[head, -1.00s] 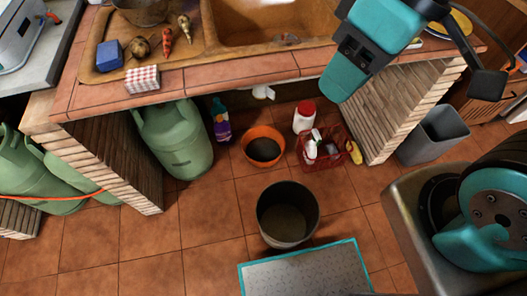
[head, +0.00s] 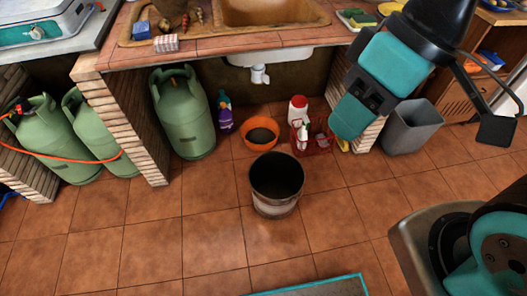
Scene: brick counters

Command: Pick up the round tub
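A round tub (head: 275,204), dark inside with a greyish worn outer wall, stands upright on the tiled floor near the middle of the head view. Its open mouth faces up and looks empty. My gripper (head: 348,118), teal and black, hangs at the upper right, up and to the right of the tub and apart from it in the picture. I cannot make out separate fingertips or a gap between them. Nothing is seen held in it.
Behind the tub, under the sink counter (head: 240,46), are an orange bowl (head: 246,143), a red basket (head: 325,148) with bottles, a purple bottle (head: 225,118) and a green gas cylinder (head: 184,115). A grey bin (head: 411,128) stands right.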

